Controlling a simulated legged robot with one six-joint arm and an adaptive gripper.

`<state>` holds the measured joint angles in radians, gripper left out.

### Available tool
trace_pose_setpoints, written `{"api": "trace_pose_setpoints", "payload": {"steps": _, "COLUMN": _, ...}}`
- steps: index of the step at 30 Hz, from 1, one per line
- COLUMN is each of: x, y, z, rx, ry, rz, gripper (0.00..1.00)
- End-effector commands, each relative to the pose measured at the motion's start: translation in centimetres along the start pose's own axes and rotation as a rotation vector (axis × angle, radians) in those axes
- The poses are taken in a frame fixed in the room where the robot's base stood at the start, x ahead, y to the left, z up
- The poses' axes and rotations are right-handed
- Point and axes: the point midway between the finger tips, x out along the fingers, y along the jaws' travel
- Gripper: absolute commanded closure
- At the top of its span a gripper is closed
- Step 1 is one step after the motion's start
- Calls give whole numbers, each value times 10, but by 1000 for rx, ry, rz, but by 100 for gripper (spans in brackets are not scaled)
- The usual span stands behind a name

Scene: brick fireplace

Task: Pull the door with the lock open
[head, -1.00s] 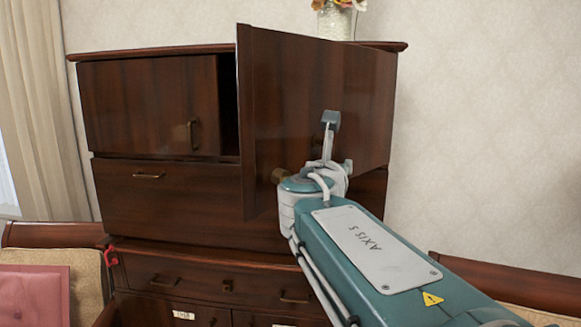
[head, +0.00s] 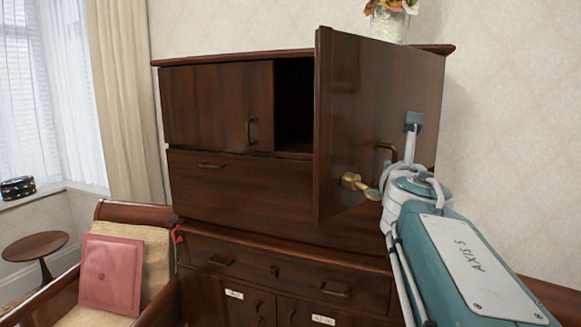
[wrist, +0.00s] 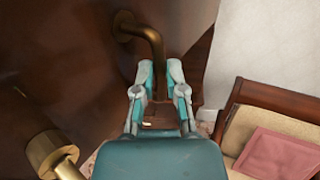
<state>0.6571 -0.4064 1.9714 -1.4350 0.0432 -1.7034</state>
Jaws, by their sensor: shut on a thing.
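The dark wood door with the lock (head: 360,100) stands swung out from the upper right of the cabinet. A brass lock (head: 352,181) with a key-like piece sticks out near its lower edge; in the wrist view it shows at the lower left (wrist: 50,155). A curved brass handle (head: 386,148) is on the same door face. My gripper (head: 408,138) is at this handle. In the wrist view the handle (wrist: 150,35) runs down between my two fingers (wrist: 161,75), which are shut on it. The far finger is partly hidden in the head view.
The dark compartment (head: 294,100) behind the door is exposed. The left door (head: 215,105) is closed. Drawers (head: 240,190) lie below. A flower vase (head: 389,26) stands on top. A chair with a pink cushion (head: 110,274) and a small round table (head: 35,247) are at left.

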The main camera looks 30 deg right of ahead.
Motion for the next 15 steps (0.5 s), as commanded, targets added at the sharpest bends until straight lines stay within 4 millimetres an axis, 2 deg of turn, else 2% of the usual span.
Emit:
{"api": "trace_pose_setpoints", "payload": {"steps": 1, "x": 11, "y": -69, "z": -18, "rx": -1, "ry": 38, "rz": -137, "gripper": 100}}
{"api": "trace_pose_setpoints", "payload": {"steps": 6, "x": 6, "y": -63, "z": -16, "rx": -7, "ry": 32, "rz": -129, "gripper": 100}}
{"api": "trace_pose_setpoints", "payload": {"steps": 8, "x": 6, "y": -63, "z": -16, "rx": -7, "ry": 32, "rz": -129, "gripper": 77}}
{"api": "trace_pose_setpoints", "payload": {"steps": 9, "x": 7, "y": -64, "z": -16, "rx": -7, "ry": 32, "rz": -129, "gripper": 59}}
{"api": "trace_pose_setpoints", "payload": {"steps": 10, "x": 8, "y": -65, "z": -16, "rx": -6, "ry": 33, "rz": -129, "gripper": 50}}
{"api": "trace_pose_setpoints", "payload": {"steps": 15, "x": 13, "y": -70, "z": -17, "rx": -1, "ry": 34, "rz": -127, "gripper": 50}}
